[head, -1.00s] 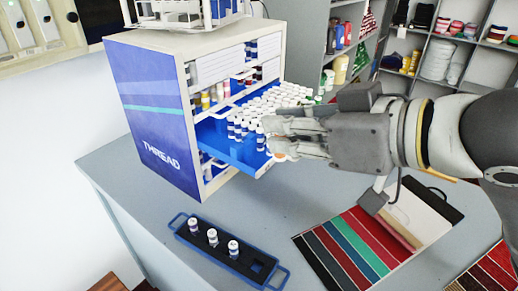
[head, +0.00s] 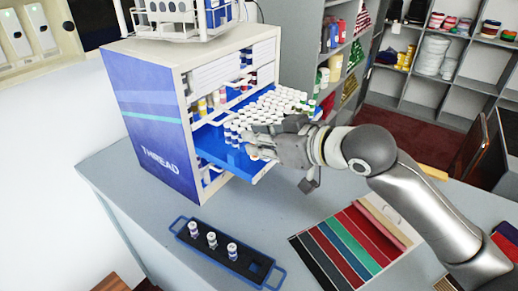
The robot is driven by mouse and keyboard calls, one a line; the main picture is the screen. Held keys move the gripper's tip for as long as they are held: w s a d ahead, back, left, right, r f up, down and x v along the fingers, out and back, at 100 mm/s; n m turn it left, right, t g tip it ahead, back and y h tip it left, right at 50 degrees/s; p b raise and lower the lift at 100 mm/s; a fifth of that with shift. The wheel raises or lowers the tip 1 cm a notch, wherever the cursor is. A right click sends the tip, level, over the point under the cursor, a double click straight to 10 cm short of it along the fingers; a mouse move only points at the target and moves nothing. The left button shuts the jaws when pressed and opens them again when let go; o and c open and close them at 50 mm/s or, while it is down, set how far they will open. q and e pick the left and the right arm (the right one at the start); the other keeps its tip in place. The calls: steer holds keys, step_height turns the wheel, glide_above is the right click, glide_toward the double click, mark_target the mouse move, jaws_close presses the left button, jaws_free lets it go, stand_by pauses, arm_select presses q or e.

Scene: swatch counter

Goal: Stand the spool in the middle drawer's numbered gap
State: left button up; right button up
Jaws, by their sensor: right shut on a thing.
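The thread cabinet (head: 155,125) stands on the counter with its blue middle drawer (head: 213,148) pulled out. White-capped spools (head: 285,98) stand in close rows in it; its front left part shows bare blue. My right gripper (head: 255,145) is over the drawer's front right part, shut on the spool (head: 253,153). Only a small pale part of the spool shows at the fingertips; the fingers hide the rest. I cannot tell whether it touches the drawer floor. The numbered gap cannot be made out; no number is readable. My left gripper is not in view.
A dark tray with blue handles (head: 228,262) holds three spools and an empty square socket on the counter. Striped fabric swatches (head: 350,245) lie to the right. A white rack (head: 180,12) stands on the cabinet.

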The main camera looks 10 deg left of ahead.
steer(key=f, duration=0.1)
steer(key=f+p, duration=0.1)
steer(key=f, duration=0.1)
steer(key=shift+w+a+f, duration=0.1)
steer(key=shift+w+f, duration=0.05)
steer(key=shift+w, duration=0.05)
steer(key=shift+f, duration=0.15)
steer(key=shift+f, duration=0.1)
steer(key=shift+f, duration=0.1)
steer(key=o, duration=0.7)
